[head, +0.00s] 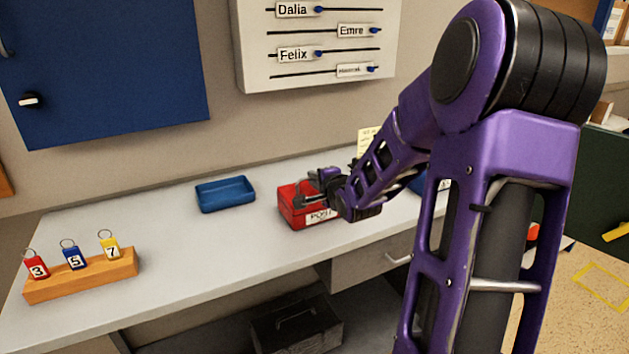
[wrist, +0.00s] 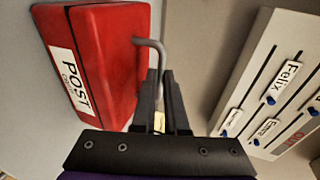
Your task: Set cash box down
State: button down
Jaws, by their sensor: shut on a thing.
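The red cash box (head: 296,213) with a white POST label is at the middle of the desk in the head view. It fills the upper left of the wrist view (wrist: 112,60). My gripper (head: 318,186) is at its top right side, shut on its grey bent handle (wrist: 152,46). In the wrist view the black fingers (wrist: 163,95) are close together at the handle. The box looks roughly level in the head view. I cannot tell whether its underside touches the desk; my arm hides part of its right side.
The grey desk (head: 180,270) holds a blue tray (head: 225,194) left of the box and a wooden rack (head: 82,275) with three numbered key tags. A name board (head: 318,42) and blue cabinet (head: 100,70) are on the wall. Clear desk lies between tray and box.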

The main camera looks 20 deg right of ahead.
jog(key=c, duration=1.4)
grip_release()
jog(key=shift+f, duration=0.15)
jog(key=o, duration=0.5)
jog(key=shift+c, duration=0.2)
jog(key=shift+r, duration=0.25)
jog(key=p+v, duration=0.4)
jog(key=v, duration=0.8)
jog(key=shift+f, duration=0.1)
